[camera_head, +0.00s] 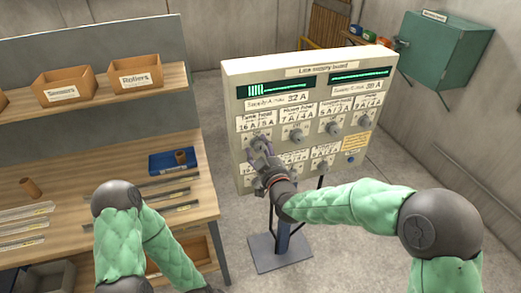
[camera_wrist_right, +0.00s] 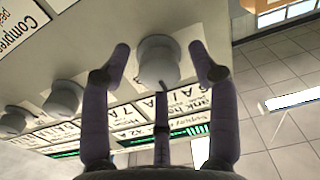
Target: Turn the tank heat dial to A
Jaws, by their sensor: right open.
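The tank heat dial (camera_wrist_right: 158,62) is a pale round knob on the supply board (camera_head: 235,100), at the upper left of its dials in the head view. Its label, partly legible as "Tank heat", shows upside down in the right wrist view. My right gripper (camera_head: 262,156) is at this dial and partly covers it. In the right wrist view my gripper (camera_wrist_right: 159,50) is open, with a finger on each side of the dial and a third finger below it. Gaps show beside the knob. I cannot tell the dial's exact setting.
More dials sit close by on the board, including one (camera_head: 296,135) just to the right. A workbench (camera_head: 190,226) with bins and a blue tray (camera_head: 160,165) stands at the left. A green cabinet (camera_head: 445,55) hangs on the right wall.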

